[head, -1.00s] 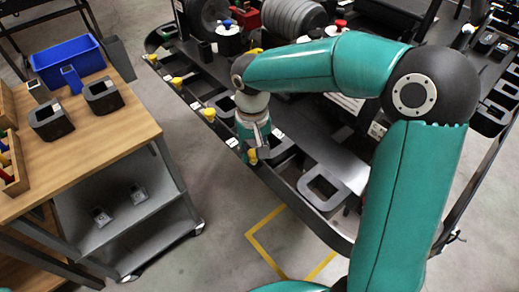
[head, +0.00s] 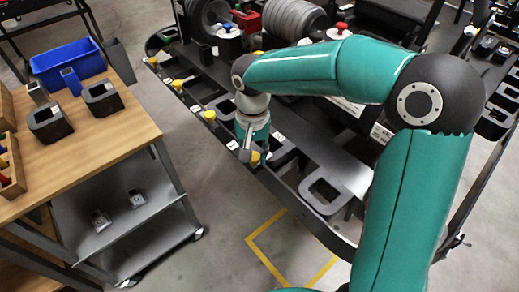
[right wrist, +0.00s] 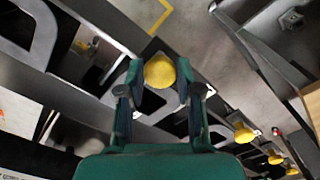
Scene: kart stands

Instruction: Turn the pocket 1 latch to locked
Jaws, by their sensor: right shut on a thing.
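Several yellow latch knobs sit in a row along the dark front rail (head: 233,142) of the kart stand in the head view. My right gripper (head: 251,151) points down at the nearest knob (head: 256,160) of that row. In the right wrist view, the two fingers of my right gripper (right wrist: 159,88) are shut on a round yellow knob (right wrist: 160,70), one finger on each side. I cannot read which pocket number this latch carries. The lever below the knob is mostly hidden by the gripper. My left gripper is out of view.
Other yellow knobs (head: 209,115) stand further along the rail. Beside the held latch lies a pocket frame with a square opening (head: 325,195). A wooden table (head: 105,135) with a blue bin (head: 66,62) stands at the left. The floor between is clear.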

